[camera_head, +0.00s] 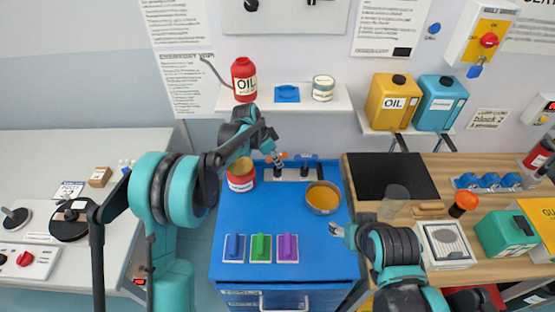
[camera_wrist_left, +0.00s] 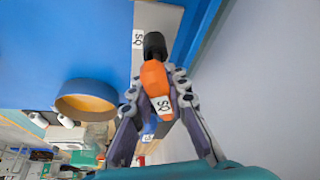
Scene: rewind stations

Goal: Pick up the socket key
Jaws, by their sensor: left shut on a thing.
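The socket key (camera_wrist_left: 153,76) has an orange handle with a white SQ label and a black end. In the left wrist view it lies between the fingers of my left gripper (camera_wrist_left: 158,92), which is shut on its handle. In the head view my left gripper (camera_head: 273,156) is at the back of the blue bench, over a pale rack strip (camera_head: 291,174). A bit of the orange handle (camera_head: 284,155) shows beside it. I cannot tell whether the key's black end still touches the rack. My right gripper (camera_head: 337,230) is low over the bench's right side, its jaw opening unclear.
A blue-handled tool (camera_head: 305,160) stands in the rack beside the key. A red and white can (camera_head: 241,177) is left of the rack and an orange-brown bowl (camera_head: 323,198) is right. Blue, green and purple blocks (camera_head: 261,248) sit in front. The bench middle is clear.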

